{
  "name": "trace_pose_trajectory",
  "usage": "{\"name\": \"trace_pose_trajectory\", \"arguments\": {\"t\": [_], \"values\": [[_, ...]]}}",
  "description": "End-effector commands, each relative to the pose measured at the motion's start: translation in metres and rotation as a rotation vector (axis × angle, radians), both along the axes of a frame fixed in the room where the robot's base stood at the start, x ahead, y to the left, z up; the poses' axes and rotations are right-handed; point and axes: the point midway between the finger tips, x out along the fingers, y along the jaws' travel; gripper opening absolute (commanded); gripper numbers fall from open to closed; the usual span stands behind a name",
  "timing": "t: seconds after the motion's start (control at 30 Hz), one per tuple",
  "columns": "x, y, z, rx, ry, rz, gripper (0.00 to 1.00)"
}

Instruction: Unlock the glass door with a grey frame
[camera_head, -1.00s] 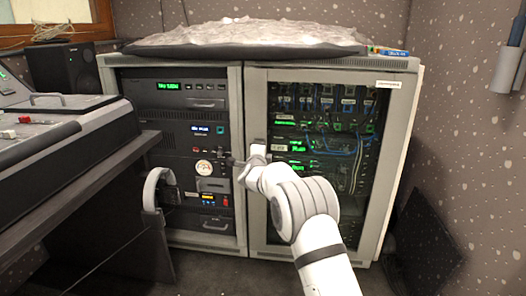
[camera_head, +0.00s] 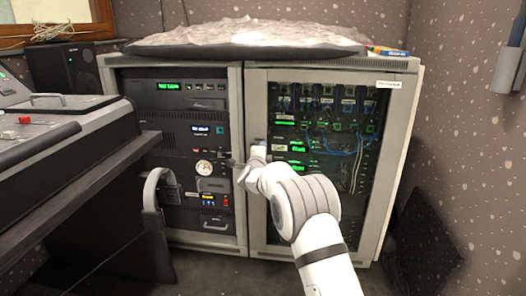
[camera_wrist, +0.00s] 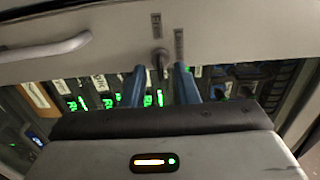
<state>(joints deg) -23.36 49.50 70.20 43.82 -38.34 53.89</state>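The glass door with a grey frame (camera_head: 257,105) is closed on the right half of the rack cabinet. In the wrist view, its grey frame (camera_wrist: 230,35) crosses the top. A small dark lock piece (camera_wrist: 159,58), seemingly a key, is on this frame between two small labels. My gripper (camera_wrist: 160,72) has its two blue-grey fingers apart, one on each side of the lock piece. A gap shows on both sides, so it does not look clamped. In the head view, my gripper (camera_head: 232,162) is at the door's left edge, and my wrist hides the lock.
A pale door handle (camera_wrist: 45,48) is left of the lock in the wrist view. A cloth-like cover (camera_head: 245,36) lies on the cabinet. Dark carpet is clear in front of the cabinet.

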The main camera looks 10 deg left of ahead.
Motion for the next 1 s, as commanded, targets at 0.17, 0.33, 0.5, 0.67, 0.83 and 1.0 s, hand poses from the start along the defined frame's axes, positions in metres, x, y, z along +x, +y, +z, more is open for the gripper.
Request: {"name": "trace_pose_trajectory", "arguments": {"t": [0.17, 0.33, 0.5, 0.67, 0.83, 1.0], "values": [[-0.025, 0.002, 0.003, -0.001, 0.002, 0.003, 0.27], [-0.049, 0.002, 0.002, -0.001, 0.003, 0.002, 0.27], [-0.065, 0.003, 0.000, -0.001, 0.002, 0.002, 0.27], [-0.070, 0.002, 0.000, 0.001, 0.001, 0.001, 0.27], [-0.070, 0.002, 0.000, 0.001, 0.001, 0.001, 0.27], [-0.071, -0.002, 0.015, -0.019, 0.015, 0.012, 0.27]]}}
